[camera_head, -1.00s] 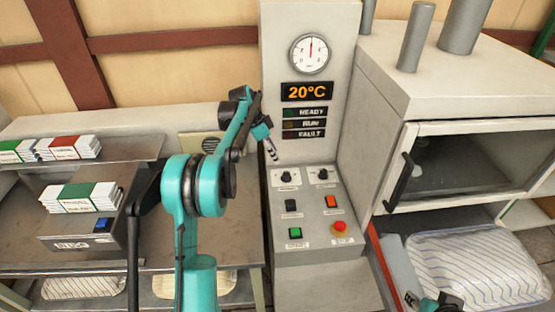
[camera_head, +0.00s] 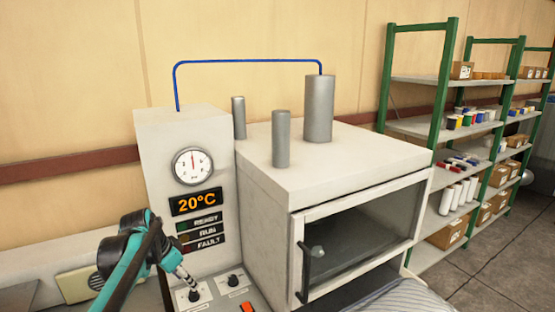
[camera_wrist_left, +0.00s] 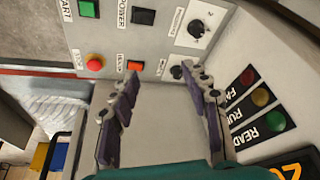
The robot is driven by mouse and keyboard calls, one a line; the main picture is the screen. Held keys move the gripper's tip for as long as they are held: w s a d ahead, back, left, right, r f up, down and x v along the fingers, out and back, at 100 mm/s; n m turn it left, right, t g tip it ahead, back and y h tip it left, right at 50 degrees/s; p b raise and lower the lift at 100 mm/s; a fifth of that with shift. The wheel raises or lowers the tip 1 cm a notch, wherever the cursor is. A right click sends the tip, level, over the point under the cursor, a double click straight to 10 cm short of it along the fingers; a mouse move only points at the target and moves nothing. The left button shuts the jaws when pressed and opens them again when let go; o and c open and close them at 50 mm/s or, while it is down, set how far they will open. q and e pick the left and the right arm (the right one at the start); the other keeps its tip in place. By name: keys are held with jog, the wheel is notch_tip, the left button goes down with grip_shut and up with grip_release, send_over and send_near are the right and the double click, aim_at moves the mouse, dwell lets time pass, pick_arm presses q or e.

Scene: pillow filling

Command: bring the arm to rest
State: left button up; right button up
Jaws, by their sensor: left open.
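My left gripper (camera_head: 186,280) is at the lower left of the head view, in front of the control panel (camera_head: 152,140), just above its knobs. In the left wrist view its two dark fingers (camera_wrist_left: 165,80) stand apart with nothing between them. Beyond them are the knobs (camera_wrist_left: 196,28), the orange switch (camera_wrist_left: 135,66), the red stop button (camera_wrist_left: 95,63) and the green button (camera_wrist_left: 88,8). I cannot tell whether a finger touches the panel. My right gripper is out of view.
The panel's display (camera_head: 197,201) reads 20°C, with a gauge (camera_head: 193,166) above it. A box-shaped machine (camera_head: 330,165) with a glass door (camera_head: 358,242) and grey cylinders on top stands beside it. Green shelving (camera_head: 447,100) with boxes and rolls stands right, by open floor (camera_head: 510,250).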

pick_arm(q)
jog(key=s+d+f+n+t, duration=0.1)
jog(key=s+d+f+n, duration=0.1)
jog(key=s, duration=0.6)
jog(key=s+d+f+n+t+y, duration=0.1)
jog(key=s+d, duration=0.3)
jog(key=s, duration=0.4)
jog(key=s+d+f+n+t+y, duration=0.1)
jog(key=s+d+f+n, duration=0.1)
jog(key=s, duration=0.7)
jog(key=shift+d+f+n, duration=0.35)
jog(key=shift+d+n, duration=0.1)
jog(key=shift+n, duration=0.55)
